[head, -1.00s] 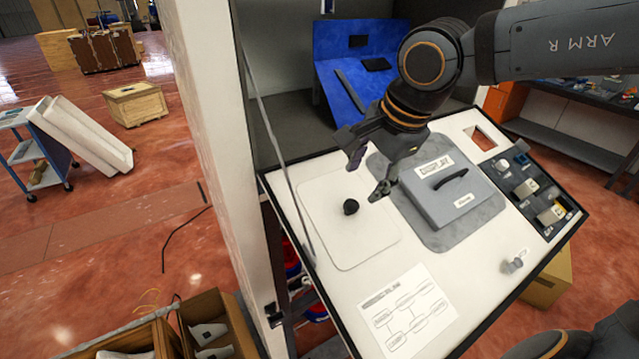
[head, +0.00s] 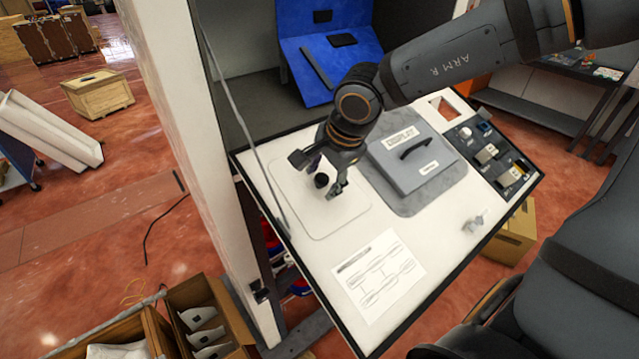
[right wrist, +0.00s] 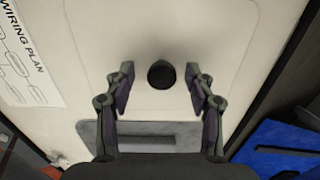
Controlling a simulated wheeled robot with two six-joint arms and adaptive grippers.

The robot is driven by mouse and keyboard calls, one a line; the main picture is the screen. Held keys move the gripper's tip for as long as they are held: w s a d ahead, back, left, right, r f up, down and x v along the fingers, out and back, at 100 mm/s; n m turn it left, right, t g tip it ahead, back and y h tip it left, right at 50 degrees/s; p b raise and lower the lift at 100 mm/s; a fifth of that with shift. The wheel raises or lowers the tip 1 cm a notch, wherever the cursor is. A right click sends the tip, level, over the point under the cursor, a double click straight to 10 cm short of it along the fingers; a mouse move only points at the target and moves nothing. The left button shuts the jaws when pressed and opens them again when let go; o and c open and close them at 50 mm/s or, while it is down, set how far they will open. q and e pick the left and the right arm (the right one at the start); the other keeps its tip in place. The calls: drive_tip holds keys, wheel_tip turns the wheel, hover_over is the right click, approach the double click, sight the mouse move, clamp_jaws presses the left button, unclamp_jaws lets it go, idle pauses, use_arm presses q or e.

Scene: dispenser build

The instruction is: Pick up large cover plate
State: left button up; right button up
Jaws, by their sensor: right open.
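The large cover plate (head: 345,222) is a white rounded panel lying flat on the white worktop, with a black round knob (head: 321,180) at its middle. In the right wrist view the plate (right wrist: 215,35) fills the upper middle, and its knob (right wrist: 161,74) sits between the fingertips. My right gripper (head: 322,182) is over the plate with one finger on each side of the knob. In the right wrist view the gripper (right wrist: 160,88) is open, with a gap on both sides of the knob. My left gripper is not in view.
A grey box labelled DISPLAY (head: 412,160) with a black handle lies right of the plate. A wiring plan sheet (head: 378,275) lies in front. A small grey part (head: 474,222) and a dark component tray (head: 492,155) are on the right. A blue panel (head: 330,55) stands behind.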

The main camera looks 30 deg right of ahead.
drive_tip(key=shift+w+f, duration=0.4)
drive_tip(key=shift+f, duration=0.1)
drive_tip(key=shift+s+r, duration=0.1)
drive_tip(key=shift+s, duration=0.1)
drive_tip(key=c, duration=0.4)
clamp_jaws()
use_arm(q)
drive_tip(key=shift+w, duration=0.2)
